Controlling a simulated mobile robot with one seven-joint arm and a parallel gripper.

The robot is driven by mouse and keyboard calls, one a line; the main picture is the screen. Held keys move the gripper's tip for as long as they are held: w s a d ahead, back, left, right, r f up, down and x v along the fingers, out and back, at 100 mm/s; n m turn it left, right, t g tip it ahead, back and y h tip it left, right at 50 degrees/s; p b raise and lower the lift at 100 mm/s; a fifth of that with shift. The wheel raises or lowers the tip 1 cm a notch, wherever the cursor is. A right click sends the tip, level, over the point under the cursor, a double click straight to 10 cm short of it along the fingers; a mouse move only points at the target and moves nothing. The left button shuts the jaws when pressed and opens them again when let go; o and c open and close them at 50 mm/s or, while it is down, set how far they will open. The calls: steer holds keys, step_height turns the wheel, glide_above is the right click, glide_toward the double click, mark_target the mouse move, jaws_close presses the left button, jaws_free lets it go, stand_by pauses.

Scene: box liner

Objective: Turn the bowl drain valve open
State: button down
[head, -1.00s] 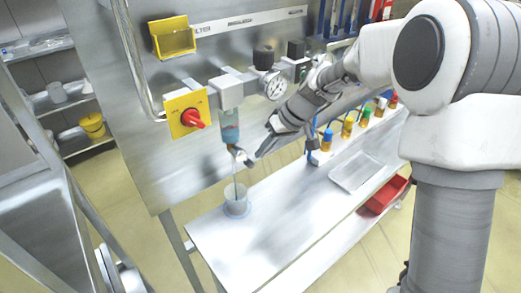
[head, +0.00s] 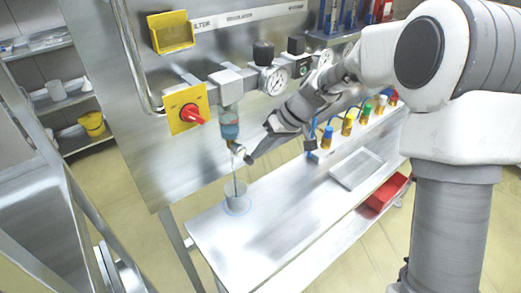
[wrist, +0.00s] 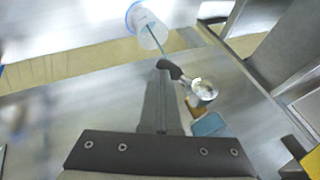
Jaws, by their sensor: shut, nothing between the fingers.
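The clear filter bowl (head: 229,124) with blue-green liquid hangs under the pipe fittings on the steel panel. Its small metal drain valve (head: 238,149) is at the bottom; in the wrist view its round metal end (wrist: 203,92) shows, with a dark lever (wrist: 170,68) reaching left. My gripper (head: 251,159) is shut and empty beside the valve. In the wrist view the tips of my gripper (wrist: 160,75) are at the dark lever, seemingly touching it. A thin blue-green line (wrist: 184,68), tube or stream, runs from the valve toward a clear beaker (head: 237,199) on the bench.
A yellow plate with a red knob (head: 193,114) is left of the bowl. A pressure gauge (head: 273,80) is to the right. The middle bench is bare.

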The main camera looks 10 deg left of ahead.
steer(key=shift+f+b, duration=0.2)
steer(key=shift+b, duration=0.1)
steer(key=y+b, duration=0.1)
steer(key=f+g+b, duration=0.1)
steer(key=m+g+y+b, duration=0.1)
steer(key=shift+s+a+f+y, duration=0.25)
steer(key=shift+s+f+y, duration=0.05)
steer(key=shift+f, duration=0.05)
steer(key=shift+s+a+f+g+y+b, duration=0.1)
steer(key=shift+s+a+g+y+b, duration=0.15)
steer(key=shift+g+y, duration=0.35)
steer(key=shift+w+d, duration=0.1)
steer(key=shift+d, duration=0.05)
